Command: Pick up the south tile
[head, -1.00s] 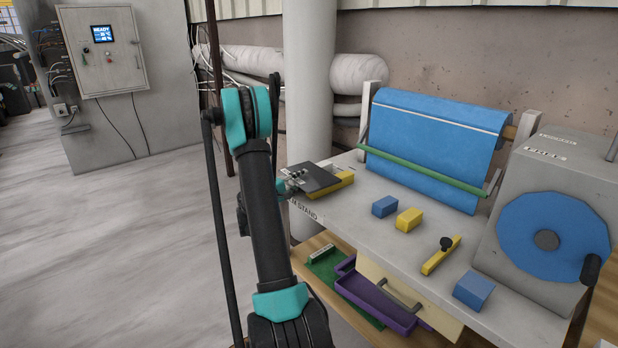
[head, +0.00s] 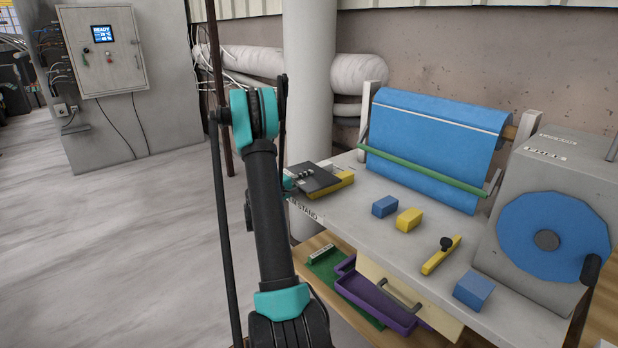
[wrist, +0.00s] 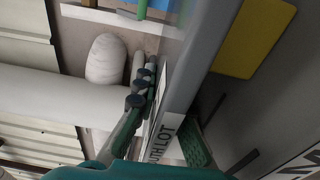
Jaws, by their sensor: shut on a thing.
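A dark flat tile (head: 322,180) is at the far left end of the bench, over a yellow block (head: 344,184). I cannot tell whether it touches the block. My gripper (head: 301,177) is at the tile's left side, partly behind my arm. In the wrist view the tile's grey edge (wrist: 203,65) runs steeply between the fingers of my gripper (wrist: 168,118), which is shut on it. A white label (wrist: 160,140) there reads "UTH LOT"; its start is hidden. The yellow block (wrist: 252,38) shows beyond the tile.
The grey bench (head: 375,233) holds a blue block (head: 385,206), a yellow block (head: 409,220), a yellow bar with a black knob (head: 441,256) and another blue block (head: 473,290). A blue roll (head: 430,145) stands behind. A thick pipe (head: 310,80) rises beside the bench's left end.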

